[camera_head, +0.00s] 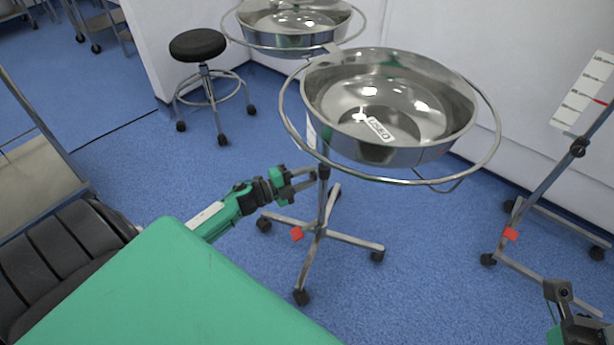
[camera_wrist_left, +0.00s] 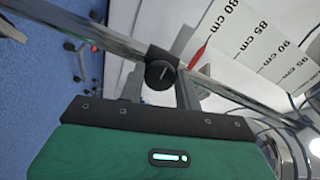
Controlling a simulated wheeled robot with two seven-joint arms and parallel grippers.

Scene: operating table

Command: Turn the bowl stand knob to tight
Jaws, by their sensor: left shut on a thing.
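The bowl stand has a steel bowl (camera_head: 440,100) in a ring on a thin upright pole (camera_head: 322,205) with a wheeled cross base. In the left wrist view its black round knob (camera_wrist_left: 160,75) sits on the pole (camera_wrist_left: 100,40), with a short pale mark on its face. My left gripper (camera_head: 306,182) reaches the pole from the left, below the bowl. Its fingers (camera_wrist_left: 160,92) lie on either side of the knob and are shut on it. My right gripper (camera_head: 575,302) is partly in view at the bottom right, away from the stand; its jaw opening is unclear.
A white centimetre scale (camera_wrist_left: 245,40) with a red pointer (camera_wrist_left: 197,57) is beside the knob. A green-covered table (camera_head: 170,290) fills the lower left. A second bowl (camera_head: 295,25), a stool (camera_head: 198,44) and another scaled stand (camera_head: 545,185) stand around. Blue floor lies between them.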

